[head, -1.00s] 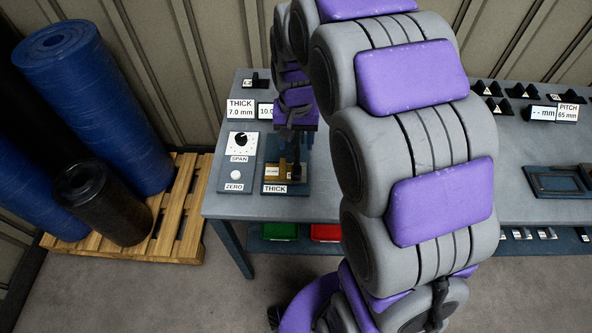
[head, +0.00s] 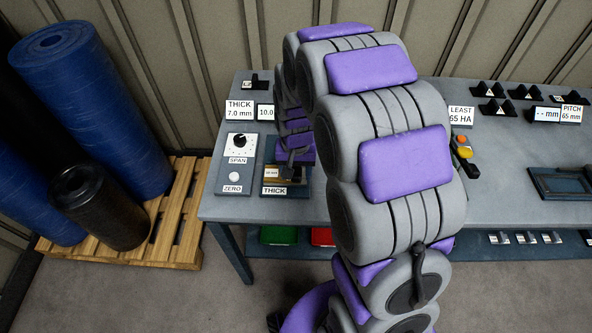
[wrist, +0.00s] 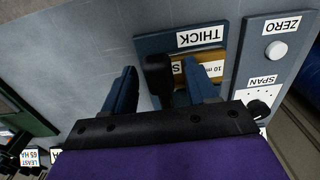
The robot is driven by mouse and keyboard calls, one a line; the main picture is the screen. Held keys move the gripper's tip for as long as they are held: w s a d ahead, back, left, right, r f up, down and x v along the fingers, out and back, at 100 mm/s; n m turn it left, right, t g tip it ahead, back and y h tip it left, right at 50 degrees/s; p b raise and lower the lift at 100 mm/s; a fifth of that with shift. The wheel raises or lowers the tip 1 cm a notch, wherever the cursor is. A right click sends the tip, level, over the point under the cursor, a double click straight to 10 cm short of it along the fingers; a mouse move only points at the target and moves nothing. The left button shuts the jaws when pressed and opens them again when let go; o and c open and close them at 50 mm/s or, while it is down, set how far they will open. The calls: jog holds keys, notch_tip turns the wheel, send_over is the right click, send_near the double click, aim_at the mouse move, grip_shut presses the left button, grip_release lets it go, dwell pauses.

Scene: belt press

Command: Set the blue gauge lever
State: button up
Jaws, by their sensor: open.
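The THICK gauge (wrist: 222,50) is a dark blue panel with a brass-coloured block marked 10 mm (wrist: 207,70). In the head view the gauge (head: 271,190) stands at the table's left end, partly hidden by my arm. A dark rounded knob (wrist: 157,82) shows over the panel's edge; it looks like the lever's end, but I cannot make out a blue lever. My gripper (wrist: 160,67) is open, its two dark blue fingers on either side of the knob. I cannot tell whether either touches it. In the head view my gripper (head: 291,160) is over the gauge.
A panel with the SPAN dial (head: 240,141) and ZERO button (head: 234,177) is beside the gauge. THICK 7.0 mm (head: 240,109) and 10.0 signs stand behind. Rolls on a pallet (head: 170,240) stand left of the table. Bare tabletop lies on the gauge's other side (wrist: 75,75).

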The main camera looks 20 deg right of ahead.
grip_shut()
dwell(0.4)
jog(key=shift+s, duration=0.1)
